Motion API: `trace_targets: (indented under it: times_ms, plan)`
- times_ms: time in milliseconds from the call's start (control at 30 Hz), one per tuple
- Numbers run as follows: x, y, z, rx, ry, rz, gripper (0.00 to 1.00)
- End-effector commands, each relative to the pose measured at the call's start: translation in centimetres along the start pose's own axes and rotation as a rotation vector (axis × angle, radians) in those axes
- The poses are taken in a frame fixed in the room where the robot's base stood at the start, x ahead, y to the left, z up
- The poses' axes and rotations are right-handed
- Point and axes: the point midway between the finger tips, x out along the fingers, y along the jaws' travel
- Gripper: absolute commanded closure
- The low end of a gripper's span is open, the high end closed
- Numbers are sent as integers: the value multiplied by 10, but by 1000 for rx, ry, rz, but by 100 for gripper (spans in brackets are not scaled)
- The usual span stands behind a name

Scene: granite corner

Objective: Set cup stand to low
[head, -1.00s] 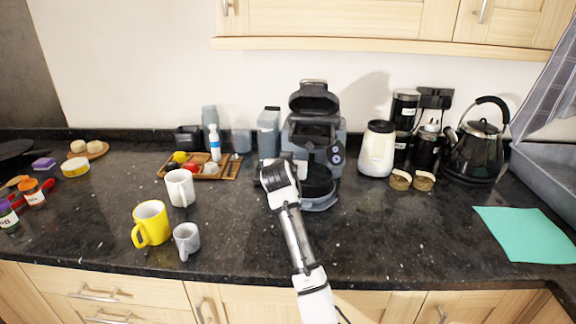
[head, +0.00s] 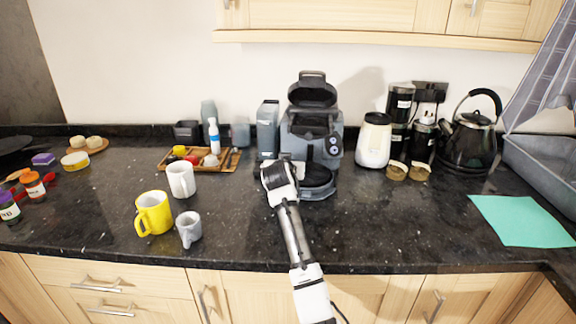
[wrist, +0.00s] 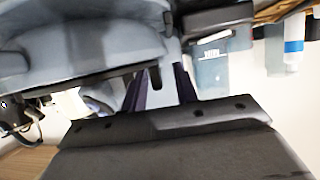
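The grey coffee machine (head: 298,135) stands against the back wall with its top lid (head: 312,90) raised. Its round black cup stand (head: 318,178) sticks out at the front, low over the base. My gripper (head: 279,162) is at the machine's front left, beside the cup stand, and points toward the machine. In the wrist view the machine's grey body (wrist: 90,40) fills the upper left, very close. My gripper's two dark fingers (wrist: 163,85) show apart with a gap between them. Their tips are partly hidden by the machine, and I cannot tell whether they touch it.
A white mug (head: 181,181), a yellow mug (head: 153,214) and a grey mug (head: 189,229) stand left of my arm. A wooden tray (head: 232,162) lies behind them. A white jar (head: 374,142) and black kettle (head: 470,142) stand right.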

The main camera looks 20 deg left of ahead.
Motion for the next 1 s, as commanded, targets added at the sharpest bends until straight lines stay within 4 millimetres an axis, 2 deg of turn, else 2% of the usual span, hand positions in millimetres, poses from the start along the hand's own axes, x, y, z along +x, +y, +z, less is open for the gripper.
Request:
trace_targets:
  times_ms: [333, 467, 667, 1000]
  plan:
    - [1, 2, 2, 2, -4, 4, 69]
    - [-5, 2, 2, 2, -2, 3, 69]
    - [-33, 1, 2, 1, 3, 0, 69]
    - [-104, 1, 2, 2, 3, 1, 69]
